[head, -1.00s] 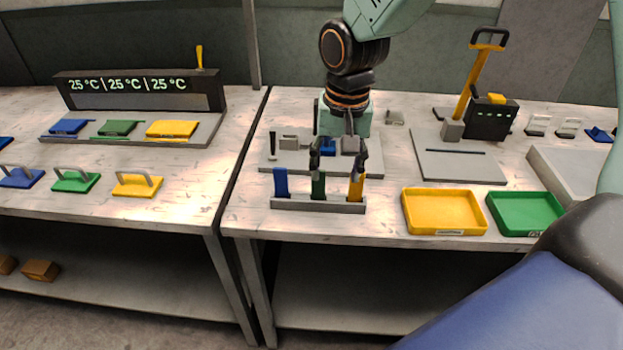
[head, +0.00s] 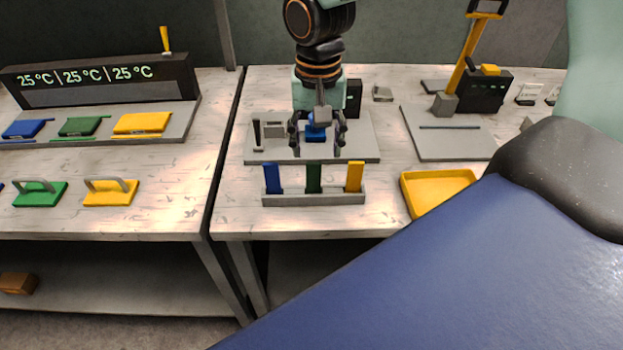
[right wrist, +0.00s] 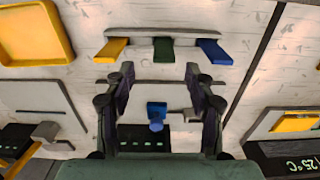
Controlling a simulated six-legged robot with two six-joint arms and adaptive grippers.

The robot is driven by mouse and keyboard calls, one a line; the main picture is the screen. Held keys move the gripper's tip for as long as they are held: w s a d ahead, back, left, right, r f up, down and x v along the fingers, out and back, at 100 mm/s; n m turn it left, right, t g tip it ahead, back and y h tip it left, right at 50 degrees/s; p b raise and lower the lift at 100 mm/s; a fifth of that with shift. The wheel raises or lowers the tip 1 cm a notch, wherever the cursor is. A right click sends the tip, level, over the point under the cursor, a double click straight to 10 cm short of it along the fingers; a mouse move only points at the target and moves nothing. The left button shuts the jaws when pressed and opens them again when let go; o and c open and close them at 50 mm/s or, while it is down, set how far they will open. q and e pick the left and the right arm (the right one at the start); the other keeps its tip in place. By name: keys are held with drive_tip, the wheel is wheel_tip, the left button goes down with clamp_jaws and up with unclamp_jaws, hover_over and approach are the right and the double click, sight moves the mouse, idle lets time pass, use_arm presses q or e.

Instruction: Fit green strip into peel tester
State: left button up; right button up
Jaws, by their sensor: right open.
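The green strip (head: 314,178) stands upright in a grey rack (head: 312,200), between a blue strip (head: 273,178) and a yellow strip (head: 354,177). My right gripper (head: 316,148) is open and empty, just behind and above the rack, roughly in line with the green strip. In the right wrist view the green strip (right wrist: 163,50) lies ahead, between the lines of the two open fingers (right wrist: 157,78). Behind the rack is a grey base (head: 364,152) with a blue block (head: 316,130); I cannot tell if it is the peel tester. My left gripper is not in view.
A yellow tray (head: 432,190) lies right of the rack. Behind it stands a black device with a yellow lever (head: 464,58). A left table holds a temperature display (head: 100,82) and handled blocks (head: 110,191). My own body hides the lower right.

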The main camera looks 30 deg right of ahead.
sight(313, 163)
drive_tip(key=f, duration=0.5)
drive_tip(key=shift+w+a, duration=0.2)
drive_tip(key=shift+d+f, duration=0.1)
drive_tip(key=shift+f, duration=0.4)
drive_tip(key=shift+s+r, duration=0.1)
drive_tip(key=shift+s, duration=0.05)
drive_tip(key=shift+a, duration=0.2)
drive_tip(key=shift+c, duration=0.4)
drive_tip(key=shift+w+d, duration=0.1)
drive_tip(key=shift+w, duration=0.1)
drive_tip(key=c, duration=0.4)
drive_tip(key=shift+s, duration=0.15)
drive_tip(key=c, duration=0.6)
drive_tip(key=shift+o, duration=0.2)
